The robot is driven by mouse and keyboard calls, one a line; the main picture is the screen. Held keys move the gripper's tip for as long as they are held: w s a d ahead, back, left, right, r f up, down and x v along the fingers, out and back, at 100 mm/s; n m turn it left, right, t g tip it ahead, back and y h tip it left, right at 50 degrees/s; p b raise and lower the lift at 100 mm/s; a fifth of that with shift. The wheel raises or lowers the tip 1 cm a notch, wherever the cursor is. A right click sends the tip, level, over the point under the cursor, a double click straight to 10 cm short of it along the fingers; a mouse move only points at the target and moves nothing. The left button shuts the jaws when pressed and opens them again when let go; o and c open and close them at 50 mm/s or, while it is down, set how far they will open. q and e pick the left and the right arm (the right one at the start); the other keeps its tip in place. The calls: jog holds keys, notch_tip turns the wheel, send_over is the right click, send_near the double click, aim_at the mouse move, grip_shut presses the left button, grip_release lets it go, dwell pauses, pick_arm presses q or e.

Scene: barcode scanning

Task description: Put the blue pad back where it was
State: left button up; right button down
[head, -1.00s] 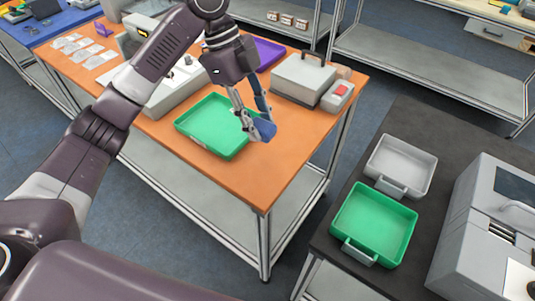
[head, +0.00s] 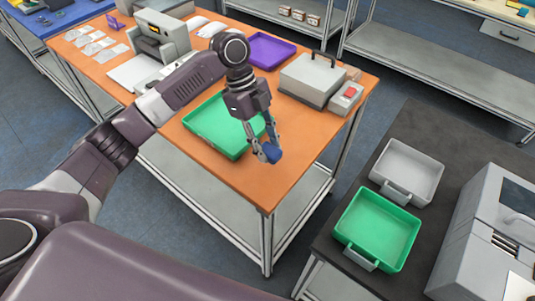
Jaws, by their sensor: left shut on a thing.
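My left gripper (head: 264,155) points down over the orange table (head: 265,188), just right of the green tray on it. It is shut on the blue pad (head: 274,154), which shows at its fingertips. I cannot tell whether the pad touches the table. The green tray (head: 205,137) on the orange table looks empty where it shows; my arm and gripper hide part of it. My right gripper is not in view.
A purple tray (head: 270,47), a grey case (head: 310,80) and a small red-topped box (head: 347,96) stand behind. At right, a dark table (head: 425,135) holds a grey tray (head: 409,170), another green tray (head: 379,222) and a grey machine (head: 490,235). The orange table's front corner is clear.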

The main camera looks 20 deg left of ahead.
aim_at(267, 166)
pick_arm(q)
jog(key=shift+f, duration=0.55)
notch_tip(267, 166, down, 4)
jog(key=shift+r+p, duration=0.1)
jog(key=shift+p, duration=0.3)
jog(key=o, duration=1)
